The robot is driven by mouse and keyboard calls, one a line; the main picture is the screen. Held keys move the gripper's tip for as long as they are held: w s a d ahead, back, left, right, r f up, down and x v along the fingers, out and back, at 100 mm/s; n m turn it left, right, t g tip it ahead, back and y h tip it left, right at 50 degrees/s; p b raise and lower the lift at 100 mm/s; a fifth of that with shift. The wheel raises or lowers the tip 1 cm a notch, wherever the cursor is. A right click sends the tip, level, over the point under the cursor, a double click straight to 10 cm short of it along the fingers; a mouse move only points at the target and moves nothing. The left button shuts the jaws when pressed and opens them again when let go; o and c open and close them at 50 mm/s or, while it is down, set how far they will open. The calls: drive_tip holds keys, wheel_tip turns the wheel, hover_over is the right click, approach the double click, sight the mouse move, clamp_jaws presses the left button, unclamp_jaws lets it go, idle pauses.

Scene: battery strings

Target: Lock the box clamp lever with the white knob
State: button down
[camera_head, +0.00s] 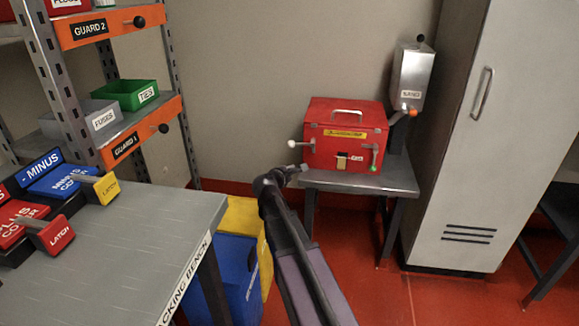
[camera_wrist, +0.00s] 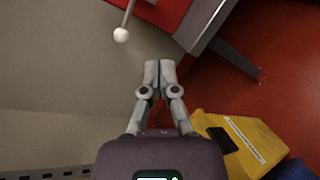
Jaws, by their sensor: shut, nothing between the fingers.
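The red box (camera_head: 344,128) with a metal handle on its lid stands on a small grey table (camera_head: 360,182). A lever with a white knob (camera_head: 292,144) sticks out from the box's left side. The white knob also shows at the top of the wrist view (camera_wrist: 121,35), on a thin rod. Another lever with a green knob (camera_head: 373,168) is at the box's right front. My gripper (camera_head: 301,169) is just below and right of the white knob in the head view. In the wrist view my gripper (camera_wrist: 158,64) is shut and empty, apart from the knob.
A metal dispenser (camera_head: 412,70) with an orange tip stands behind the box's right side. A tall grey cabinet (camera_head: 490,130) is to the right. A yellow bin (camera_head: 243,216) and a blue bin (camera_head: 236,270) stand below, beside the packing bench (camera_head: 130,255). The wall left of the box is clear.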

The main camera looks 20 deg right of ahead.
sight(300, 144)
drive_tip(key=w+f+n+t+b, duration=0.5)
drive_tip(key=w+f+n+b, duration=0.3)
drive_tip(key=n+b, duration=0.4)
drive_tip(key=shift+w+d+f+t+y+b, duration=0.25)
drive_tip(key=shift+f+y+b, duration=0.2)
drive_tip(key=shift+b, duration=0.3)
drive_tip(key=shift+w, duration=0.15)
drive_tip(key=w+d+r+p, duration=0.4)
drive_tip(key=w+d, duration=0.2)
drive_tip(key=w, duration=0.2)
drive_tip(key=shift+w+d+r, duration=0.15)
drive_tip(key=shift+w+r, duration=0.05)
drive_tip(key=shift+r+p, duration=0.15)
drive_tip(key=shift+p, duration=0.25)
